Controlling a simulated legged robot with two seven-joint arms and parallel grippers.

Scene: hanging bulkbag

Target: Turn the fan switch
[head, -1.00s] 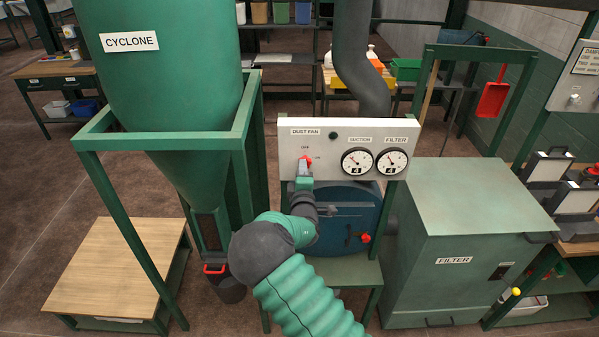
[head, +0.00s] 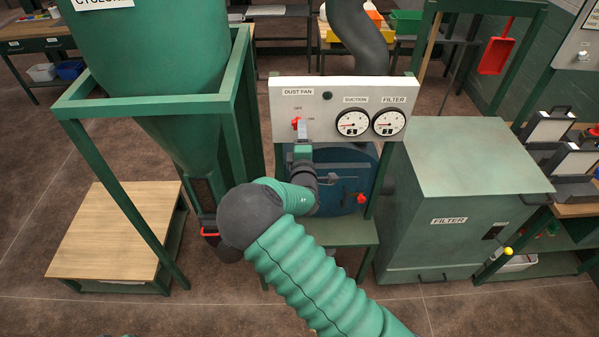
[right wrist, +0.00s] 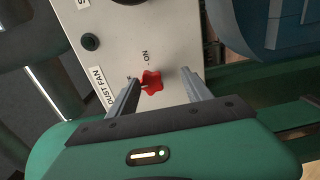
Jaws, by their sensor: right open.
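The fan switch is a red lobed knob (head: 296,124) on the white panel (head: 340,88), below the DUST FAN label, with OFF above it and ON to its right. It also shows in the right wrist view (right wrist: 152,82), beside the ON mark. I cannot tell which mark it points at. My right gripper (head: 302,140) is just below the knob in the head view. In the right wrist view my right gripper (right wrist: 160,76) is open, its fingers on either side of the knob with gaps showing. Contact is not visible. My left gripper is out of view.
Suction (head: 353,123) and filter (head: 389,122) gauges sit right of the knob. A dark button (head: 327,95) is above right. The green cyclone frame (head: 140,106) stands left, the filter box (head: 455,180) right, and a blue drum (head: 345,185) below the panel.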

